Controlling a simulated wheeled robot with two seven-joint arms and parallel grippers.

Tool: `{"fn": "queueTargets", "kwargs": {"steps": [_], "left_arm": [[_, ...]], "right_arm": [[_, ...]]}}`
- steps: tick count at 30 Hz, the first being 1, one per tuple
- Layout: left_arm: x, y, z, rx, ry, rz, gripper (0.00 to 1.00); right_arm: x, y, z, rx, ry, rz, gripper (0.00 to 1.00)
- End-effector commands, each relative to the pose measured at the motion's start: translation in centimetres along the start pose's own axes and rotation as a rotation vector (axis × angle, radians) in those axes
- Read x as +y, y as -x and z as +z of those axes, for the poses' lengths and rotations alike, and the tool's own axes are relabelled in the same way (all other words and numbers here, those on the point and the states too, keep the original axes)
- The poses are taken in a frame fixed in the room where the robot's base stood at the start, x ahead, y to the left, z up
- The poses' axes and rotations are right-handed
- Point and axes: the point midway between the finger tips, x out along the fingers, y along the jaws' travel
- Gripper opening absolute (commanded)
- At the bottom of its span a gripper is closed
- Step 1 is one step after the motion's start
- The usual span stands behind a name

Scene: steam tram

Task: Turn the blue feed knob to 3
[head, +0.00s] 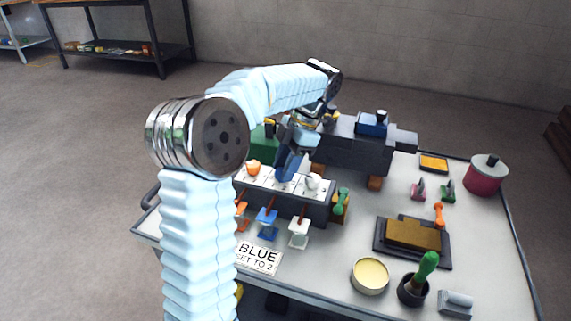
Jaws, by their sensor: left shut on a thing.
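A dark control box (290,203) with a white top plate stands on the table. An orange knob (253,168) is at its left and a white knob (313,181) at its right. My left gripper (286,170) reaches down from above between them, shut on the blue feed knob, which it mostly covers. The knob's pointer and scale marks cannot be read. A card (258,257) in front reads "BLUE SET TO 2". My right gripper is out of view.
Orange, blue and white levers (267,217) stick out in front of the box. A toy steam tram (353,145) stands behind. A yellow tin (370,275), a brown block on a tray (413,235) and a pink pot (485,175) are to the right.

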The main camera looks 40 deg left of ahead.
Motion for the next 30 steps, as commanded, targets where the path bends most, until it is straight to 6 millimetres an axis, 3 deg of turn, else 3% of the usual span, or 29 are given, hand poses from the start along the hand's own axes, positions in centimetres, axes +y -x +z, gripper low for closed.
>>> {"fn": "queueTargets", "kwargs": {"steps": [1,6,17,30], "left_arm": [[0.0,0.0,0.1,-0.003,-0.001,0.001,0.4],[0.0,0.0,0.1,-0.002,-0.001,0.001,0.63],[0.0,0.9,0.0,-0.001,-0.001,0.001,0.63],[0.0,10.9,0.0,-0.002,0.001,0.003,0.63]], "right_arm": [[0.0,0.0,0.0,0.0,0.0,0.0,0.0],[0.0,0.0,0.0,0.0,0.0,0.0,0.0],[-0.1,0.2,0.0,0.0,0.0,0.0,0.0],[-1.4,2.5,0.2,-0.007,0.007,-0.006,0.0]]}}
